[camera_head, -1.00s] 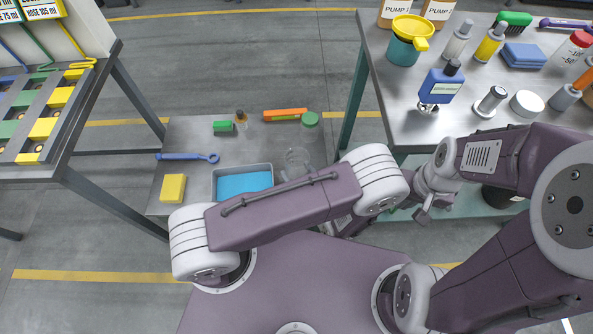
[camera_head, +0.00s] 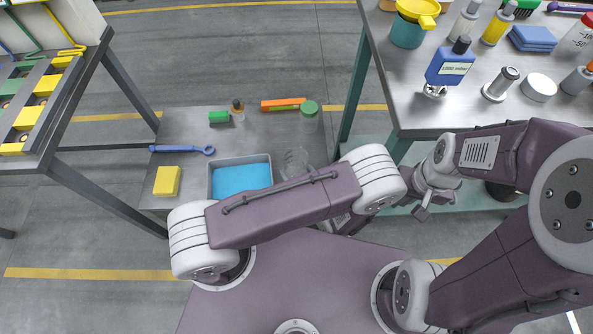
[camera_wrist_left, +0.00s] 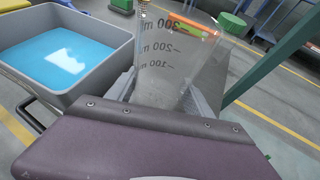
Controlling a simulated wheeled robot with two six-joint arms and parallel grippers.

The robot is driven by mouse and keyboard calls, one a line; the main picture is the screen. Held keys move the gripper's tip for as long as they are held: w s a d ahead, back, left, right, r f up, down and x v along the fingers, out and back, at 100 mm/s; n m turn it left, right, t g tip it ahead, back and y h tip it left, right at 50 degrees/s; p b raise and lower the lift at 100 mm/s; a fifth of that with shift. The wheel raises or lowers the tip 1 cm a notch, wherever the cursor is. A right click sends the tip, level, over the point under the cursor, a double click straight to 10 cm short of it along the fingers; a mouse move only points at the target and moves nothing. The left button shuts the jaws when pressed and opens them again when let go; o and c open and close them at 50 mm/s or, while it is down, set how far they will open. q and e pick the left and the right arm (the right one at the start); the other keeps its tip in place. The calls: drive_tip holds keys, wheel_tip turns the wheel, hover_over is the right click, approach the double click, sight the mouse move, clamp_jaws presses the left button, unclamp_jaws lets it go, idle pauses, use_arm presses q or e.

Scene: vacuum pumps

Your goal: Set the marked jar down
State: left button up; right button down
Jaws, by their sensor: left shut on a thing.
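The marked jar (camera_wrist_left: 172,62) is a clear vessel with dark millilitre marks. In the left wrist view it stands between the fingers of my left gripper (camera_wrist_left: 163,98), which is shut on it. The jar's lower end is hidden by my wrist. In the head view the jar (camera_head: 296,163) shows faintly over the low grey table (camera_head: 270,140), just right of the blue-filled tub; I cannot tell whether it touches the table. My left gripper is hidden there behind my arm. My right gripper (camera_head: 421,211) is at the right, away from the jar; its fingers are too small to read.
The grey tub (camera_head: 212,185) of blue liquid stands close left of the jar. A yellow sponge (camera_head: 167,181), blue wrench (camera_head: 182,149), green block (camera_head: 218,117), small amber bottle (camera_head: 238,111), orange item (camera_head: 284,103) and green lid (camera_head: 309,108) lie around. A crowded bench (camera_head: 405,105) stands right.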

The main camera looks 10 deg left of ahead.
use_arm(q)
drive_tip(key=shift+f+b, duration=0.35)
drive_tip(key=shift+f, duration=0.3)
use_arm(e)
drive_tip(key=shift+f, duration=0.5)
use_arm(q)
drive_tip(key=shift+f, duration=0.25)
use_arm(e)
drive_tip(key=shift+f, duration=0.2)
use_arm(q)
drive_tip(key=o, duration=1.8)
